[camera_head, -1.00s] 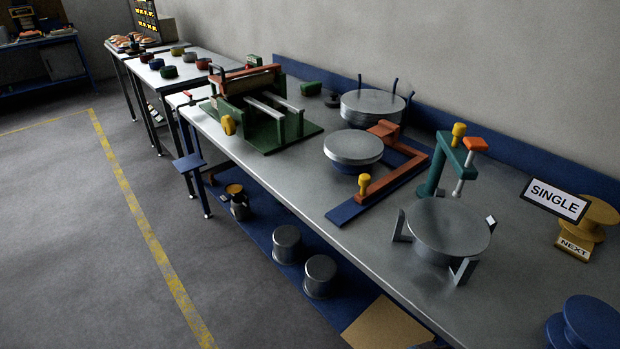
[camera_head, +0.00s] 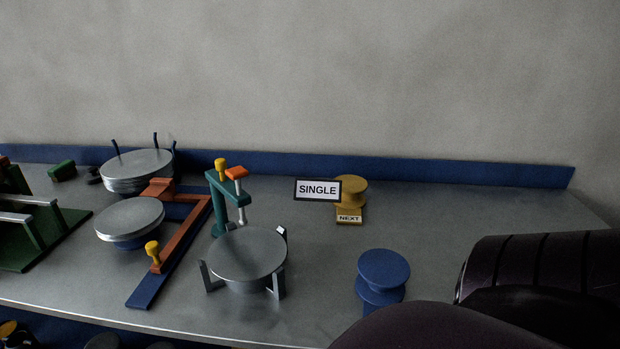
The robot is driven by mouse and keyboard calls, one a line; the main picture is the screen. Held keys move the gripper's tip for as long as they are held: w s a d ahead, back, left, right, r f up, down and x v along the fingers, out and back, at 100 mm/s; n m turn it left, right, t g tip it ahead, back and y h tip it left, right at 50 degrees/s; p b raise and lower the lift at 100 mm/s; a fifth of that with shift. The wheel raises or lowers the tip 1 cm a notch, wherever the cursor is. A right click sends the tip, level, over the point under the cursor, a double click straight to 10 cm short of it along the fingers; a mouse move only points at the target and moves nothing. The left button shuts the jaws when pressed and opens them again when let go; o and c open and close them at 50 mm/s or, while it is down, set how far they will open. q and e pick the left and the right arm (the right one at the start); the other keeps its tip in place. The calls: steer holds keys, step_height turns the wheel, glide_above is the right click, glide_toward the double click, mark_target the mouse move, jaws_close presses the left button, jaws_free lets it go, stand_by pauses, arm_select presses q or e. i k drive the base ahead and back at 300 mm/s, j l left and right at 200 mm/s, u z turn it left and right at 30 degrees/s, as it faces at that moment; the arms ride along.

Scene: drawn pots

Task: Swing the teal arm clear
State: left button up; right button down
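The teal arm (camera_head: 228,191) reaches out from the top of a teal post (camera_head: 217,211) on the bench. A yellow knob (camera_head: 221,166) stands on the post top. An orange handle (camera_head: 236,173) tops a grey spindle (camera_head: 241,210) at the arm's free end. The spindle tip appears near the far rim of a round grey plate (camera_head: 248,254) held between grey upright brackets; I cannot tell if it is over the plate. Neither gripper is in view. Dark parts of my own body show at the lower right.
A SINGLE sign (camera_head: 317,190), a yellow spool (camera_head: 350,192) with a NEXT label and a blue spool (camera_head: 382,275) stand right of the plate. Left are an orange-and-blue frame (camera_head: 180,241), a lidded pot (camera_head: 130,217) and stacked discs (camera_head: 137,171). The bench's back right is clear.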

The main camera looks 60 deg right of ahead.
mark_target(216, 176)
steer(key=z, duration=1.8)
